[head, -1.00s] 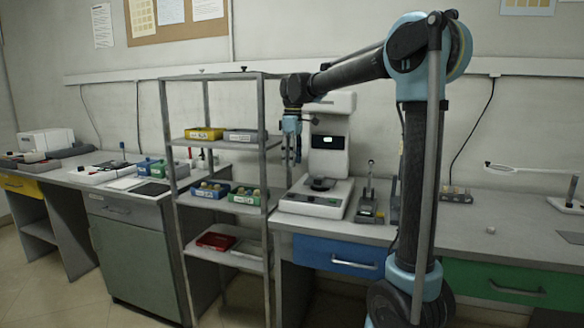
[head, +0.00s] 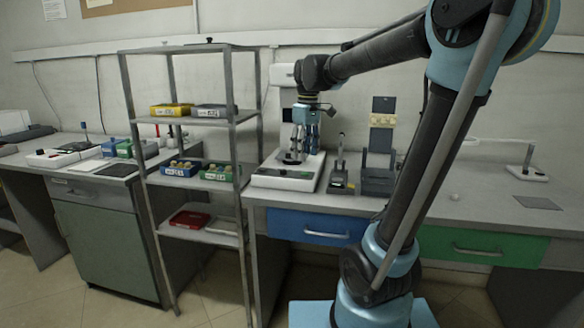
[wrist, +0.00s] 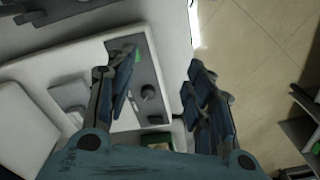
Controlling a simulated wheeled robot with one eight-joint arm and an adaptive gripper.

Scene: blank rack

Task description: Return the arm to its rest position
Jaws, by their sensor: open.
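My gripper (head: 301,150) hangs from my bent arm in the head view, in front of the white bench instrument (head: 288,172). In the wrist view my gripper (wrist: 158,88) has its two fingers spread wide, with nothing between them. Below and beyond the fingers, the wrist view shows pale equipment with a grey panel (wrist: 146,72) and a dark knob, and the floor to the right. I cannot tell the exact gap between the fingers and the instrument.
A metal shelf rack (head: 182,45) with several bins stands left of my gripper. A small dark stand (head: 340,178) and a grey holder (head: 377,180) are on the bench to the right. Blue (head: 312,228) and green (head: 480,245) drawers sit below. Open floor lies in front.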

